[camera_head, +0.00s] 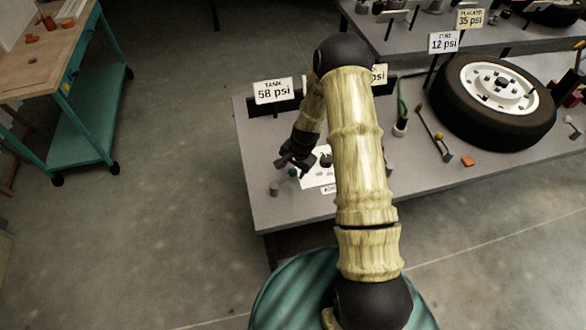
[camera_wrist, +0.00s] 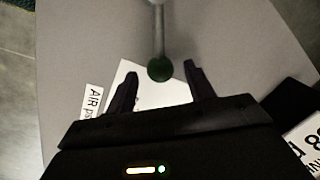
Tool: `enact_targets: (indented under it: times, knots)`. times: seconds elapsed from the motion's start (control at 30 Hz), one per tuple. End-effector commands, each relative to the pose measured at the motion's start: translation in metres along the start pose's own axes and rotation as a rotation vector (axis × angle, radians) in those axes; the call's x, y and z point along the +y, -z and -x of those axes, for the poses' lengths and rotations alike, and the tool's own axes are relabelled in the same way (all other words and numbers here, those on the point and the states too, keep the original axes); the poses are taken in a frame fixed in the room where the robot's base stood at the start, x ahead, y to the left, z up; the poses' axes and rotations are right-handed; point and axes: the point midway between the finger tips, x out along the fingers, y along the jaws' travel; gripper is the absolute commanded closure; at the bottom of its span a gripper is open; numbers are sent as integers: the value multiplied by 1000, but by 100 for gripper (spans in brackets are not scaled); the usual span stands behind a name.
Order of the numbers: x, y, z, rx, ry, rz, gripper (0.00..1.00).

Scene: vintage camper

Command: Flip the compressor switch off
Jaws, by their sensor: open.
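A small lever with a dark green ball knob (camera_wrist: 160,69) and a thin grey stalk shows in the wrist view. Its stalk runs up to a pale round base at the top edge. No readable label names it as the compressor switch. My gripper (camera_wrist: 158,78) is open, with one finger on each side of the knob; I cannot tell whether either finger touches it. In the head view my gripper (camera_head: 290,162) is low over the left end of the grey bench (camera_head: 268,214), and the green knob (camera_head: 292,172) is partly hidden beside it.
A white card (camera_head: 318,178) lies under my arm, partly hidden. A "58 psi" sign (camera_head: 273,91) stands behind the gripper. A wheel (camera_head: 495,100) and small levers (camera_head: 437,136) stand to the right. A wooden-topped teal cart (camera_head: 62,68) is at far left, with clear floor between.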

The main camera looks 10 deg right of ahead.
Motion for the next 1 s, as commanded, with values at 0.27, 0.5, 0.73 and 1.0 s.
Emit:
enact_targets:
  times: [0.27,0.5,0.73,1.0]
  knots:
    - [0,0,-18,0,0,0,47]
    - [0,0,-19,0,0,0,47]
    - [0,0,-19,0,0,0,92]
    - [-1,0,-19,-1,0,6,100]
